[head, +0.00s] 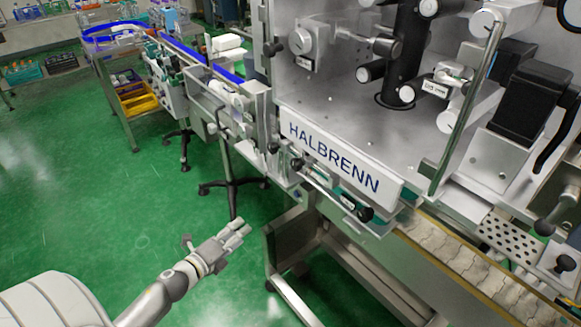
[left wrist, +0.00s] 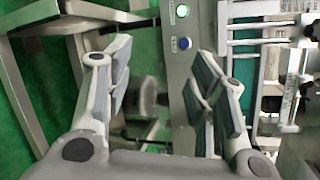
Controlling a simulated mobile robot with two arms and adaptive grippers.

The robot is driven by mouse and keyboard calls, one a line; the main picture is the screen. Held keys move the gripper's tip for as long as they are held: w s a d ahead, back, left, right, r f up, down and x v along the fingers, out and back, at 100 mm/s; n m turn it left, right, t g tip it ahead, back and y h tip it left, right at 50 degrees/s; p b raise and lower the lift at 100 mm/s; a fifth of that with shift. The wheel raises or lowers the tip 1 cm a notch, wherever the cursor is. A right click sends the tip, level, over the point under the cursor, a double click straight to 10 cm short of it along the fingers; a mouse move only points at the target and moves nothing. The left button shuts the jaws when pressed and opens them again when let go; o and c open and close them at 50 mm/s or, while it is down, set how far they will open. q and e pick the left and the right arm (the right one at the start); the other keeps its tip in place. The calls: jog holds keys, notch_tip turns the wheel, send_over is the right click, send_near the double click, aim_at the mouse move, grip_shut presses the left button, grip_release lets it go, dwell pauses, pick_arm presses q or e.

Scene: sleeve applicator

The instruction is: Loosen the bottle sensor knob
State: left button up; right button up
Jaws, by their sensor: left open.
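Several black knobs sit along the front rail of the labelling machine in the head view, one at its right end (head: 365,214) and one further left (head: 297,164). I cannot tell for certain which one is the bottle sensor knob. My left gripper (head: 240,234) is open and empty, low in front of the machine and apart from the rail. In the left wrist view its two grey fingers (left wrist: 168,85) stand wide apart with nothing between them. Dark knobs (left wrist: 306,87) show at that view's right edge. My right gripper is not in view.
The machine's white HALBRENN panel (head: 335,155) is above the rail. A conveyor (head: 470,268) runs to the lower right. Green floor (head: 90,200) is clear at left.

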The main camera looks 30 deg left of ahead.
pick_arm(q)
jog(key=w+d+r+m+t+h, duration=0.1)
jog(key=w+d+r+m+h, duration=0.15)
jog(key=r+m, duration=0.8)
jog(key=m+h, duration=0.4)
send_near(293, 165)
jog(key=shift+y, duration=0.25)
jog(key=p+x, duration=0.3)
jog(key=x, duration=0.5)
jog(key=shift+d+r+p, duration=0.15)
jog(key=shift+p, duration=0.15)
jog(key=shift+w+d, duration=0.25)
jog(key=shift+w, duration=0.25)
jog(key=shift+c, duration=0.2)
jog(key=c, duration=1)
